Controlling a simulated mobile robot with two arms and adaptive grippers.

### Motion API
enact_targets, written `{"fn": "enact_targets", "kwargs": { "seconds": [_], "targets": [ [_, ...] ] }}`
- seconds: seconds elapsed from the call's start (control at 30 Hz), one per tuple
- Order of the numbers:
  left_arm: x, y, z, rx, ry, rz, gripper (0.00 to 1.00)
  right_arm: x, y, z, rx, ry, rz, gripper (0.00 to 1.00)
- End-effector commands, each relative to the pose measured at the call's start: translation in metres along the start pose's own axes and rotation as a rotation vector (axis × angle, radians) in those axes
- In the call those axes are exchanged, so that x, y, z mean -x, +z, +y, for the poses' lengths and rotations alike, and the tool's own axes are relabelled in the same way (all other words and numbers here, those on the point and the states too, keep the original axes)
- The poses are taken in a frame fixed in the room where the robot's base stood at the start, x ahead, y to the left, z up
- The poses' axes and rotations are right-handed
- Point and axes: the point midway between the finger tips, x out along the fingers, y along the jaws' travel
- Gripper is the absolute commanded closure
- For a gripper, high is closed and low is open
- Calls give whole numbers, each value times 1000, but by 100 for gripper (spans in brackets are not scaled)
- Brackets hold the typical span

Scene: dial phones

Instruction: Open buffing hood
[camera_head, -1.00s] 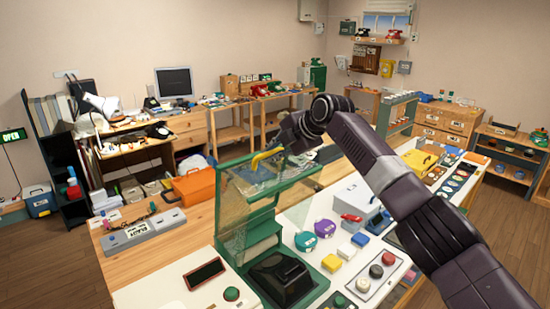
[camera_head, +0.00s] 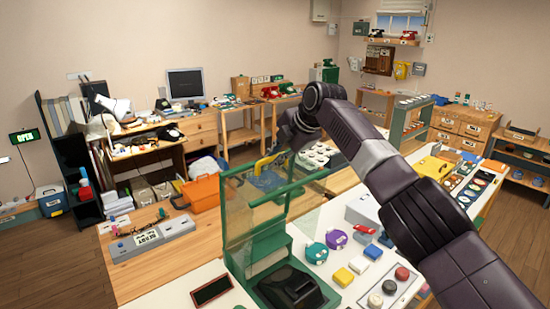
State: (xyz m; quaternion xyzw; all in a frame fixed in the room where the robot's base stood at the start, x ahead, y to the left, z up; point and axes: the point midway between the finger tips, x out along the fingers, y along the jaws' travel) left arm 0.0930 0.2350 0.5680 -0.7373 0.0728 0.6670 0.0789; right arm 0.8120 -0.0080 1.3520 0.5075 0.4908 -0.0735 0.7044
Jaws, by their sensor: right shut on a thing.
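The buffing hood (camera_head: 257,245) is a green frame with clear panels, standing on the white-topped bench over a black unit (camera_head: 290,289). Its clear lid, edged by a green bar (camera_head: 284,190), is raised and reaches back from the top of the frame. A yellow handle (camera_head: 264,164) is at the lid's far side. My right gripper (camera_head: 284,150) is at this handle and shut on it; its fingertips are small and partly hidden. My left gripper is not in view.
An orange case (camera_head: 202,192) and a grey label box (camera_head: 147,238) stand to the left. Bare wood shows in front of the case.

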Motion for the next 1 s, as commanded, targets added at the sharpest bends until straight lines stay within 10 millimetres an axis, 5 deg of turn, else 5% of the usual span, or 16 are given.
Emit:
{"fn": "enact_targets", "kwargs": {
  "seconds": [0.03,0.1,0.57,1.0],
  "targets": [
    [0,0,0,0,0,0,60,-4,0,-4,1,-9,0,100],
    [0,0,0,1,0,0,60,-3,0,-4,1,-9,0,82],
    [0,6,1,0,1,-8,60,6,1,-1,-1,0,2,82],
    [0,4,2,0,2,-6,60,71,1,0,2,1,-1,82]
  ]
}}
